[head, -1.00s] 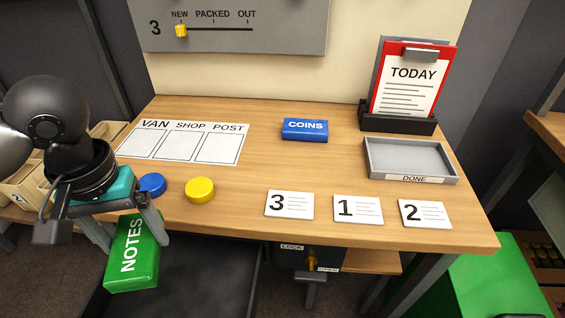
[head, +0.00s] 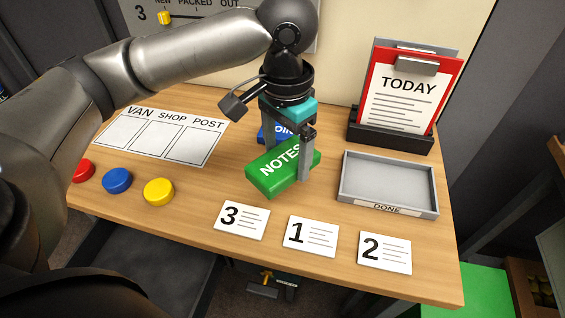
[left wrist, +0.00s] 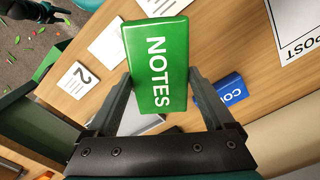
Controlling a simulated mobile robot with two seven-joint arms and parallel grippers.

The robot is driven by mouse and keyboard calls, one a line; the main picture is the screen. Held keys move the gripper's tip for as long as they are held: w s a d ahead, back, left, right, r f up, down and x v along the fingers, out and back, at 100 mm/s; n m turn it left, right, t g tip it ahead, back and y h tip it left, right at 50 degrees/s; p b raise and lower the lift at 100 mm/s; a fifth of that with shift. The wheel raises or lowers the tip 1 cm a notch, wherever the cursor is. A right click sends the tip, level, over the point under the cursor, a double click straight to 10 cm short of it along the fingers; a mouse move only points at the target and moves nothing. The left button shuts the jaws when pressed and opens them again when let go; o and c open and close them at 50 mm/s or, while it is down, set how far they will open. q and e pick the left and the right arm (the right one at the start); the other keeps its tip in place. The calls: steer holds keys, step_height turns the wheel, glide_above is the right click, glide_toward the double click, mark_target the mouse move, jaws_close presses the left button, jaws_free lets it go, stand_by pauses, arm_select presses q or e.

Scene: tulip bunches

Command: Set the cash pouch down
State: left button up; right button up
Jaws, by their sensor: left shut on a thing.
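The green cash pouch marked NOTES (head: 268,172) is held tilted in my left gripper (head: 291,162), which is shut on it. The pouch is over the middle of the desk, in front of the blue COINS block (head: 264,136) and left of the grey DONE tray (head: 345,190). It seems to be above the desk top, but I cannot tell the exact gap. In the left wrist view the pouch (left wrist: 158,65) sits between both fingers, and part of the COINS block (left wrist: 232,90) shows to the right. My right gripper is not in view.
Cards 3 (head: 241,220), 1 (head: 311,236) and 2 (head: 385,253) lie along the front edge. A VAN/SHOP/POST sheet (head: 160,135) lies at the left, with red, blue and yellow (head: 158,192) buttons before it. A TODAY clipboard (head: 408,95) stands behind the empty tray.

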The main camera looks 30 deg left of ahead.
mark_target(289, 148)
arm_select(q)
steer(key=r+m+p, duration=0.1)
steer(key=w+r+m, duration=0.1)
steer(key=w+r+m+p, duration=0.1)
steer(key=shift+a+r+p, duration=0.3)
steer(key=shift+r+p, duration=0.05)
steer(key=w+a+r+m+p, duration=0.2)
steer(key=a+r+m+p, duration=0.35)
steer(key=m+p, duration=0.2)
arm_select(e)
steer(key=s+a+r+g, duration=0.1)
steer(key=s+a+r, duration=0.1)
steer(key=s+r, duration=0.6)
arm_select(q)
steer(key=shift+m, duration=0.55)
steer(key=f+b, duration=0.2)
steer(key=f, duration=0.4)
steer(key=f+b, duration=0.2)
steer(key=f, duration=0.4)
steer(key=f+b, duration=0.2)
steer(key=f, duration=0.4)
steer(key=shift+w+d+f, duration=0.2)
steer(key=shift+d+f, duration=0.2)
steer(key=shift+f, duration=0.2)
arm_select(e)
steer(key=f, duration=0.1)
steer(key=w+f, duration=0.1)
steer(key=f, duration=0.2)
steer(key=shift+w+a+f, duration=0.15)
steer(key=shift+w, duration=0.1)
